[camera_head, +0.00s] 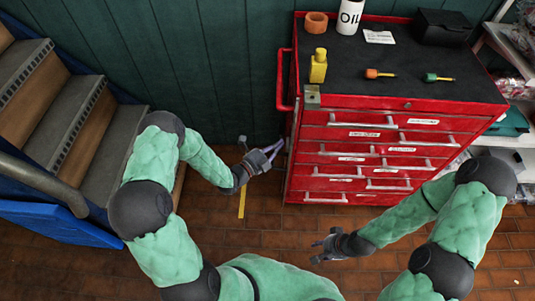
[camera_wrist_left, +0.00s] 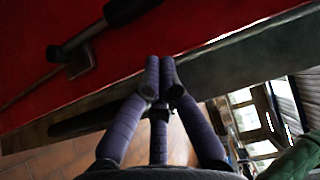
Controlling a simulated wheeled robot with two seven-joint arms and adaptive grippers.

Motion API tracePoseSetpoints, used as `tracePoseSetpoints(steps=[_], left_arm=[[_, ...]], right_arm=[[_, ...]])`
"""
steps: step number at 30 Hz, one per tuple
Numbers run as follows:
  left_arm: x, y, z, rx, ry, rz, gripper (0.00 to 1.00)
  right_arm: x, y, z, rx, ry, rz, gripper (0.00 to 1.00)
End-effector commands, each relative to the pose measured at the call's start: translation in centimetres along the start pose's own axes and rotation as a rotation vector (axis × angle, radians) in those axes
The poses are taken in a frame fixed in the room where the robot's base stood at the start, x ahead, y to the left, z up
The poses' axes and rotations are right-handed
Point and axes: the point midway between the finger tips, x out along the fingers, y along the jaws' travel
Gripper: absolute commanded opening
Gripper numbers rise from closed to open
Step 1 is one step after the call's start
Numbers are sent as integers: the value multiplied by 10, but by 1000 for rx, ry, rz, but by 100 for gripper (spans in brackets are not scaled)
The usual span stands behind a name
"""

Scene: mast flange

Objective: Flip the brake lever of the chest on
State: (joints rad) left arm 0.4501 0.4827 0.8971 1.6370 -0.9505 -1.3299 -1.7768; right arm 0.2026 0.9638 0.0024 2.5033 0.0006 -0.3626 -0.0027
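The red chest (camera_head: 345,160) stands right of centre in the head view, with several drawers and a dark top. Its left side is mostly hidden there, and I cannot make out the brake lever. In the left wrist view, a dark lever-like part with a thick black grip (camera_wrist_left: 127,10) lies against the red panel (camera_wrist_left: 40,35); I cannot tell its setting. My left gripper (camera_head: 277,151) is beside the chest's left side. Its purple fingertips (camera_wrist_left: 160,68) are together, with nothing visible between them. My right gripper (camera_head: 318,247) is open and empty, in front of the chest.
A red side handle (camera_head: 283,80) sticks out at the chest's upper left. Stairs (camera_head: 70,115) are at the left. Brick floor (camera_head: 270,220) is open in front.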

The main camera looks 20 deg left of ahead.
Motion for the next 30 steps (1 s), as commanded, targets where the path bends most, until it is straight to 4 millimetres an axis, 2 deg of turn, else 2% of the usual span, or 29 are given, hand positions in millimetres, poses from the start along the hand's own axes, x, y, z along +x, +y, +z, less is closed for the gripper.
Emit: tracePoseSetpoints(steps=[3, 10, 30], left_arm=[[15, 2, 11, 3, 0, -2, 0], [29, 1, 26, 1, 0, 0, 0], [32, -4, 28, -25, 0, 27, 0]], right_arm=[[8, 3, 0, 0, 0, 0, 40], [14, 5, 0, 0, 0, 0, 40], [9, 3, 0, 0, 0, 0, 40]])
